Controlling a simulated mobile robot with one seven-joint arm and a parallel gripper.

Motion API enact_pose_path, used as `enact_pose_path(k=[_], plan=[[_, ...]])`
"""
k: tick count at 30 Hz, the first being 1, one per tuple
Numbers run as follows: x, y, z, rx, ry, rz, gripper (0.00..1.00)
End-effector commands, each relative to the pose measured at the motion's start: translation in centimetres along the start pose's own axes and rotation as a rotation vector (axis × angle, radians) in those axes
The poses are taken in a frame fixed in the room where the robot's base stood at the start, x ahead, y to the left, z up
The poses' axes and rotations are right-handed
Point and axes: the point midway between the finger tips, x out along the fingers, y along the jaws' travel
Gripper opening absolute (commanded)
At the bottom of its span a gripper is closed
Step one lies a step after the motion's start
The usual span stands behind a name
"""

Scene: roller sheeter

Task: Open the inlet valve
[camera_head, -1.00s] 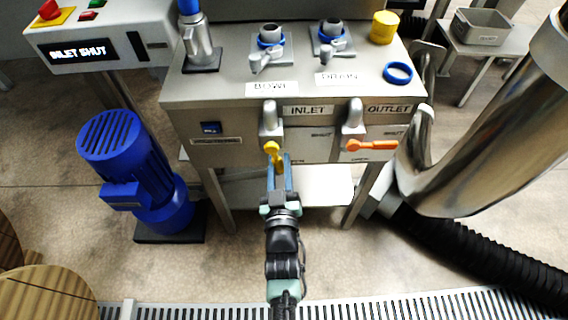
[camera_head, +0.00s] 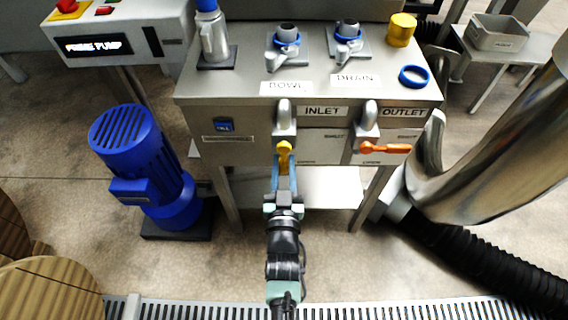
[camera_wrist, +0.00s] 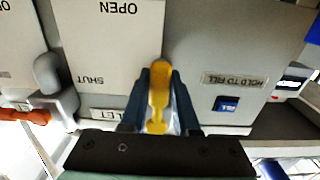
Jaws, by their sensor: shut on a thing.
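The inlet valve's yellow handle (camera_head: 284,150) is on the panel front under the INLET label (camera_head: 322,111). It points about straight down in the head view. My gripper (camera_head: 283,168) is shut on the handle from the front. In the wrist view, the yellow handle (camera_wrist: 159,88) lies between the two dark fingers of my gripper (camera_wrist: 160,75). The white plate beside it carries OPEN and SHUT marks, upside down there. The display (camera_head: 95,46) appears to read PRIME PUMP.
The orange outlet handle (camera_head: 386,148) lies sideways to the right. A blue motor (camera_head: 140,165) stands on the floor at left. A large steel pipe (camera_head: 500,140) and a black hose (camera_head: 480,250) fill the right side.

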Motion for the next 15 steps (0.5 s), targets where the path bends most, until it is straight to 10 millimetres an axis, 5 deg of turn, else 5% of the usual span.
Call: enact_pose_path(k=[6,15], plan=[[-0.01,-0.16,0.03,0.004,0.0,-0.003,0.59],[-0.16,-0.09,0.01,0.002,0.0,-0.002,0.59]])
